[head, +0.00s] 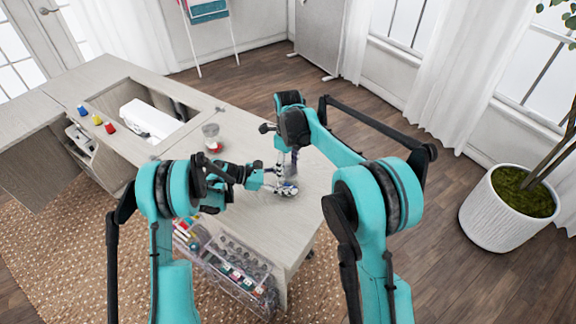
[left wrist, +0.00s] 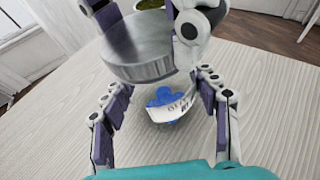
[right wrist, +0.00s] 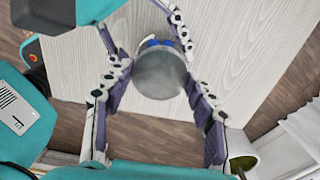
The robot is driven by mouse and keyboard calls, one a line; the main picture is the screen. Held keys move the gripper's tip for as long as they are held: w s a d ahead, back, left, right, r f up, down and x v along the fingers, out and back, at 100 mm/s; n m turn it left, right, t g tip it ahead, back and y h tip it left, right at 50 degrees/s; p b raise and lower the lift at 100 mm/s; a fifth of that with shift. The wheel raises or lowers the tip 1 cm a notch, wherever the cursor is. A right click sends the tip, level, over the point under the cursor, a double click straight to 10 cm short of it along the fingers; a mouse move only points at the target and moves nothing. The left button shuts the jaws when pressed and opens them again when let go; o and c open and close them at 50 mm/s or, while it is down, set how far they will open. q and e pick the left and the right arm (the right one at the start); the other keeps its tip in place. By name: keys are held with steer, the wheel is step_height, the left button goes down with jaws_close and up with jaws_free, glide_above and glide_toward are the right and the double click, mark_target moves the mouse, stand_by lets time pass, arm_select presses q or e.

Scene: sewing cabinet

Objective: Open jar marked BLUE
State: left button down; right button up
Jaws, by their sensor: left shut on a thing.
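The BLUE jar is a clear jar (left wrist: 168,108) with blue contents, a white label and a grey metal lid (left wrist: 140,55); it stands on the pale wooden tabletop. My left gripper (left wrist: 165,92) is shut on the jar from the side. My right gripper (right wrist: 157,75) points down from above, its fingers on either side of the round lid (right wrist: 160,74). Whether these fingers press on the lid is unclear, and so is whether the lid sits fully on the jar. In the head view the grippers largely hide the jar (head: 289,188).
Another clear jar (head: 210,131) with red at its base stands farther back on the table. Coloured spools (head: 97,119) stand left of the sewing machine (head: 150,118). A clear organiser (head: 235,262) hangs at the front edge. The tabletop right of the grippers is clear.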

steer(key=c, duration=0.3)
steer(key=n, duration=0.6)
steer(key=shift+n, duration=0.3)
steer(key=n, duration=0.4)
steer(key=shift+n, duration=0.4)
steer(key=n, duration=0.4)
steer(key=shift+n, duration=0.3)
steer(key=n, duration=1.4)
steer(key=shift+r, duration=0.1)
steer(key=n, duration=1.1)
steer(key=shift+n, duration=0.4)
steer(key=n, duration=1.2)
steer(key=shift+r, duration=0.25)
